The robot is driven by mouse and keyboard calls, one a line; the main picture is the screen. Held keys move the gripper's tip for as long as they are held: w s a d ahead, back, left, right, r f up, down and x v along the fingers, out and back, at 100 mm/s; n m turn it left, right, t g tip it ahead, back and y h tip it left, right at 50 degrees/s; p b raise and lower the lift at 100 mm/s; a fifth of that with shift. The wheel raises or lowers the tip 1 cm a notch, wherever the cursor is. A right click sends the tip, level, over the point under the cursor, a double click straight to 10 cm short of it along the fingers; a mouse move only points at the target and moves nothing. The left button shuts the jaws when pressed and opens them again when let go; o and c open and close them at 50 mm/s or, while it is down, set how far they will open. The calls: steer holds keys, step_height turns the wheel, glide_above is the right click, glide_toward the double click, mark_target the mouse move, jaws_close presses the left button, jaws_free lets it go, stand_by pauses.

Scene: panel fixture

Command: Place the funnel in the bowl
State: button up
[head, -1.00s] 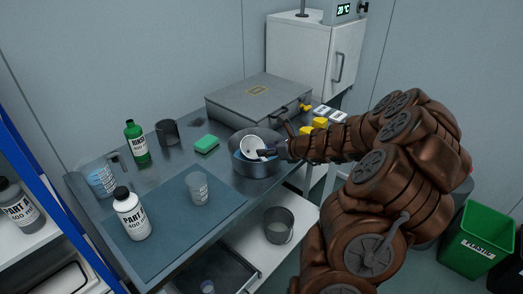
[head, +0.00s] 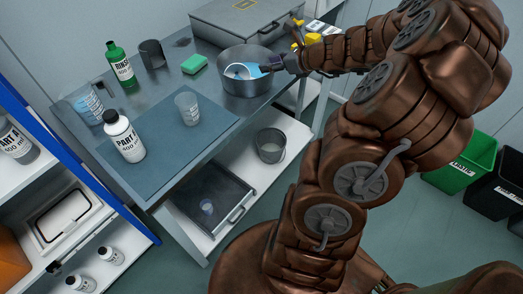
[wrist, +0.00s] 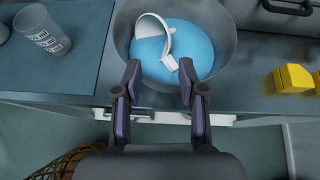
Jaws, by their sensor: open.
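The white funnel (wrist: 153,35) lies tilted inside the round grey metal bowl (wrist: 226,52), on its blue inside (wrist: 195,42). In the head view the funnel (head: 235,71) shows in the left part of the bowl (head: 250,87). My gripper (wrist: 159,72) is open, with its fingers apart over the near rim of the bowl. The narrow end of the funnel is close to the right fingertip; I cannot tell if they touch. In the head view my gripper (head: 273,66) is at the bowl's right side.
A grey case (head: 240,16) stands behind the bowl. A green sponge (head: 194,64), a clear cup (head: 187,106), a green bottle (head: 120,66) and a white bottle (head: 124,138) stand to the left. Yellow pieces (wrist: 291,78) lie right of the bowl. The blue mat's front is clear.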

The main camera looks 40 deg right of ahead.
steer(key=s+a+r+n+g+y, duration=0.1)
steer(key=s+a+n+g, duration=0.2)
steer(key=a+n, duration=0.45)
steer(key=s+a+n+g+y, duration=0.2)
steer(key=a+n, duration=0.2)
steer(key=a, duration=0.7)
steer(key=s+a+r+n+g+y, duration=0.1)
steer(key=s+a+n+g, duration=0.2)
steer(key=a+n, duration=0.45)
steer(key=s+a+f+n+g+h, duration=0.1)
steer(key=s+a+n+g+h, duration=0.15)
steer(key=s+a+n, duration=0.55)
steer(key=s+d+n+g+h, duration=0.3)
steer(key=s+d+n+h, duration=0.2)
steer(key=s, duration=0.8)
steer(key=shift+s+d+f, duration=0.2)
steer(key=shift+s+d, duration=0.2)
steer(key=shift+d, duration=0.2)
step_height(320, 180, up, 5)
steer(key=p, duration=0.5)
steer(key=shift+r, duration=0.2)
